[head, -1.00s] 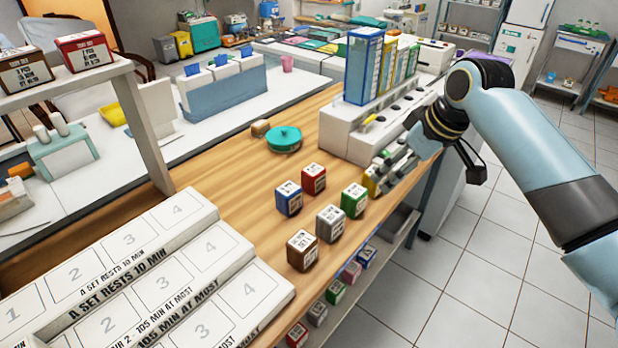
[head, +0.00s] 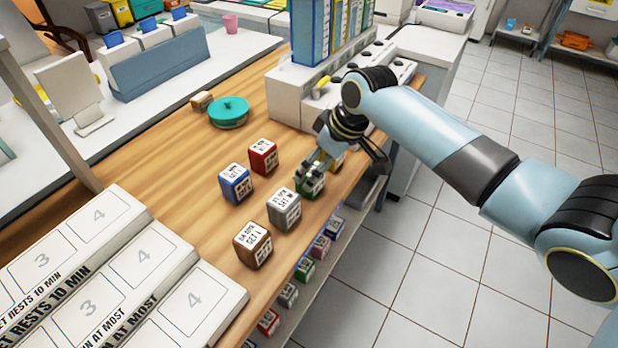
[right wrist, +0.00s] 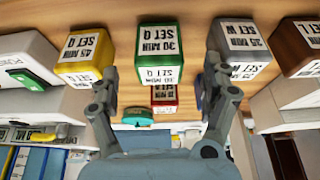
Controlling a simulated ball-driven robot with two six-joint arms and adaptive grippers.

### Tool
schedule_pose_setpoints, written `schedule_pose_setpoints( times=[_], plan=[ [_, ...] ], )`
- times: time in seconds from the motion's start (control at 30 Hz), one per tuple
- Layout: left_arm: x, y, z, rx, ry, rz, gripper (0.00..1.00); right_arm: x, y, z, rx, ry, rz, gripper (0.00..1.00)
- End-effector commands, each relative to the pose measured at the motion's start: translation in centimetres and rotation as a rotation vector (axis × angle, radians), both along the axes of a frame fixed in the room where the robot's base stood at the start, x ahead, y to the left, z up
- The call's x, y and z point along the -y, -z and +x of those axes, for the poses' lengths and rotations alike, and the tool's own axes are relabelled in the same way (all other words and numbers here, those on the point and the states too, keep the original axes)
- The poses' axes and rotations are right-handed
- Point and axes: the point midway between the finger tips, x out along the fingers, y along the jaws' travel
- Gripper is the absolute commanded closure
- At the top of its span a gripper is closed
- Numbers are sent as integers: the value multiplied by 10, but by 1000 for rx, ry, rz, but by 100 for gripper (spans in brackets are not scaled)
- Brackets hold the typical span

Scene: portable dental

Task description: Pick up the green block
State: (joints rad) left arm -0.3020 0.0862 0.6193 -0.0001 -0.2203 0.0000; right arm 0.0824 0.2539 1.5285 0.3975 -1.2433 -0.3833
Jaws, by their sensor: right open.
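The green block (head: 311,186) stands on the wooden table in the head view, partly hidden by my right gripper (head: 312,168). In the right wrist view the green block (right wrist: 160,53) has a white label reading "30 MIN SET Q". My right gripper (right wrist: 158,90) is open and empty. Its two fingers point at the block, one towards each side, and I cannot tell whether they touch it. My left gripper is not in view.
The yellow block (right wrist: 85,57) and grey block (right wrist: 238,48) flank the green one closely. Red (head: 263,156), blue (head: 235,182) and brown (head: 252,245) blocks stand nearby. A teal round lid (head: 229,111) lies behind. Numbered white steps (head: 150,250) are at left.

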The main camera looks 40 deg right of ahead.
Motion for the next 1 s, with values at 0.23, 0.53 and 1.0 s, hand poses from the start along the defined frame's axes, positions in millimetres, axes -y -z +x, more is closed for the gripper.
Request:
schedule_pose_setpoints(
  times=[0.23, 0.53, 1.0],
  plan=[
    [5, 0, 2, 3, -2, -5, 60, -3, 22, 11, -1, 1, 1, 19],
    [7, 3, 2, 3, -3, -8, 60, -7, 52, 23, 0, 0, 0, 19],
    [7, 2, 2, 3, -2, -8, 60, -6, 52, 23, 0, -1, -1, 55]
  ],
)
